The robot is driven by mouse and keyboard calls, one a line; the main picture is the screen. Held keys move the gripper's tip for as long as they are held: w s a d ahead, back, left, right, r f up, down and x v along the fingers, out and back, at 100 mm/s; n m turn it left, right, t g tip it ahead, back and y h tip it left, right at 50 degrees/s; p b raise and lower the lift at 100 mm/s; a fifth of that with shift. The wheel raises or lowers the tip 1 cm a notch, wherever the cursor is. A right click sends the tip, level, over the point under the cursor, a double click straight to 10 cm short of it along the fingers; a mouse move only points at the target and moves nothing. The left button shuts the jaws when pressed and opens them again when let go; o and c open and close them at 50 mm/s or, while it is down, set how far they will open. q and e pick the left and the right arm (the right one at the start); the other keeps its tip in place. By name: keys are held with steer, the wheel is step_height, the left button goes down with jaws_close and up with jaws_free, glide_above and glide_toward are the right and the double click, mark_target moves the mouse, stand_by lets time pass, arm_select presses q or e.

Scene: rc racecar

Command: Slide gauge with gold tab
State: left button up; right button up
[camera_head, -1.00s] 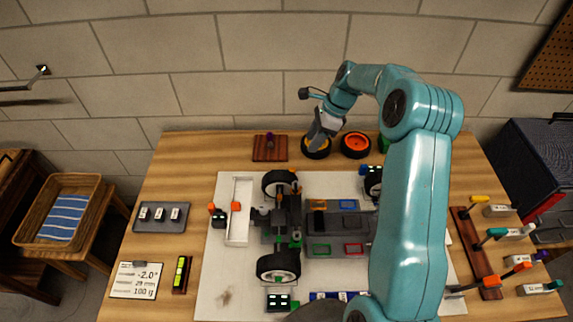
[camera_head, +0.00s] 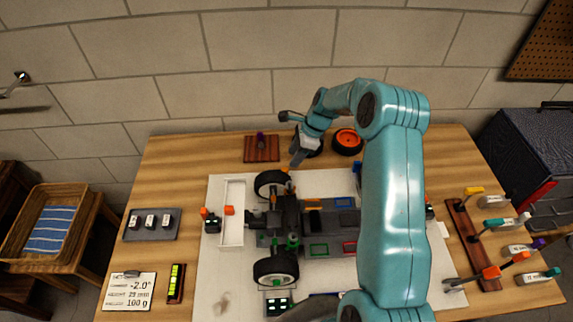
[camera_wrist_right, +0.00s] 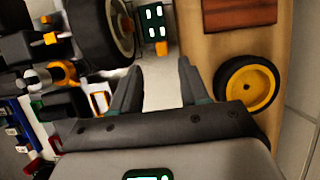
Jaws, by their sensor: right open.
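A small dark gauge with lit windows (camera_wrist_right: 152,22) stands beside the car's back left wheel in the right wrist view. A gold tab (camera_wrist_right: 163,38) shows at its edge. In the head view the wheel hides most of this gauge, and a small gold spot (camera_head: 285,169) shows at the wheel's top. My right gripper (camera_head: 296,164) is open and empty above the mat's back edge, close to that wheel. Its fingers (camera_wrist_right: 158,78) point toward the gauge in the wrist view, with a gap between. My left gripper is not in view.
The racecar chassis (camera_head: 325,243) stands on a pale mat (camera_head: 225,275). The wheel (camera_head: 268,184) is close to my right gripper. A tool rack (camera_head: 466,235) stands right.

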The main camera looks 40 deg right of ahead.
mark_target(285, 169)
steer(key=x, duration=0.6)
steer(key=shift+w+f+p, duration=0.15)
steer(key=shift+w+p, duration=0.05)
steer(key=shift+p, duration=0.2)
steer(key=shift+a+f, duration=0.1)
steer(key=shift+f, duration=0.1)
steer(key=shift+w+f, duration=0.1)
steer(key=shift+f, duration=0.05)
jaws_close()
